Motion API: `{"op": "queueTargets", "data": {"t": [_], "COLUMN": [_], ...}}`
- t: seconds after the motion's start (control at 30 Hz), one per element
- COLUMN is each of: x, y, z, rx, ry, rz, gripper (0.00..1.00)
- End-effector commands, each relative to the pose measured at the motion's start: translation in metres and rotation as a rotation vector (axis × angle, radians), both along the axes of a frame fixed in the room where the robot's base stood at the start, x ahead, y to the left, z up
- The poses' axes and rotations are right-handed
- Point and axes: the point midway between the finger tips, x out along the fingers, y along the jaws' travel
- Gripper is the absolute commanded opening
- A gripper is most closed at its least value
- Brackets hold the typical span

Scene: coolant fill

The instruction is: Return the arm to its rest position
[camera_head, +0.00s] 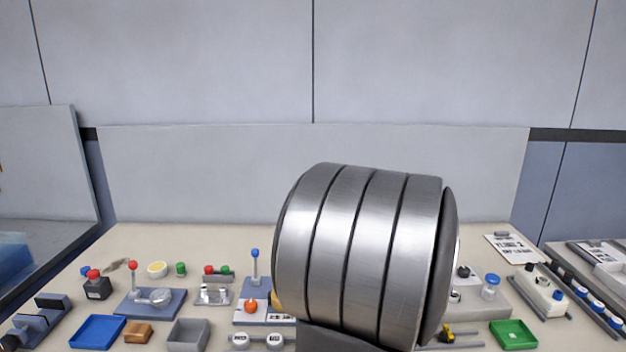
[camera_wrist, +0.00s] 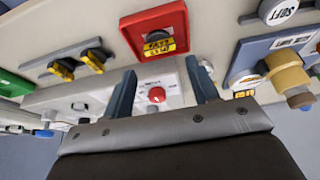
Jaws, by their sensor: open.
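In the wrist view my gripper (camera_wrist: 162,92) is open, its two dark blue-grey fingers spread apart with nothing between them that touches either one. Beyond the fingers is a light panel with a red round knob (camera_wrist: 157,95). In the head view a large ribbed silver part of my own arm fills the centre right and hides the middle of the bench. My gripper does not show in the head view.
The bench (camera_head: 130,240) holds several fixtures. A blue tray (camera_head: 97,332), a grey bin (camera_head: 188,335) and a green tray (camera_head: 513,335) stand along the front. A red box (camera_wrist: 155,30) and yellow-black connectors (camera_wrist: 78,65) lie beyond the fingers. The wall behind is bare.

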Motion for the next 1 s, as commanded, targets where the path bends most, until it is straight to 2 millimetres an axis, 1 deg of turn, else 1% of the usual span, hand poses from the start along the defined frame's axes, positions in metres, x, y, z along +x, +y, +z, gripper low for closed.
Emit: {"op": "queueTargets", "data": {"t": [0.03, 0.1, 0.5, 0.53, 0.6, 0.73, 1.0], "x": [0.003, 0.007, 0.029, 0.03, 0.031, 0.03, -0.007], "y": [0.0, 0.0, 0.0, 0.0, 0.0, 0.0, -0.033], "z": [-0.009, -0.019, -0.075, -0.073, -0.054, -0.028, -0.001], "rx": [0.002, 0.001, 0.001, 0.0, -0.003, -0.003, -0.001], "ry": [0.004, 0.004, 0.004, 0.0, -0.006, -0.005, -0.002], "rz": [0.001, 0.002, -0.001, 0.0, 0.002, 0.001, -0.006], "gripper": [0.54, 0.54, 0.54, 0.54, 0.54, 0.54, 0.54]}}
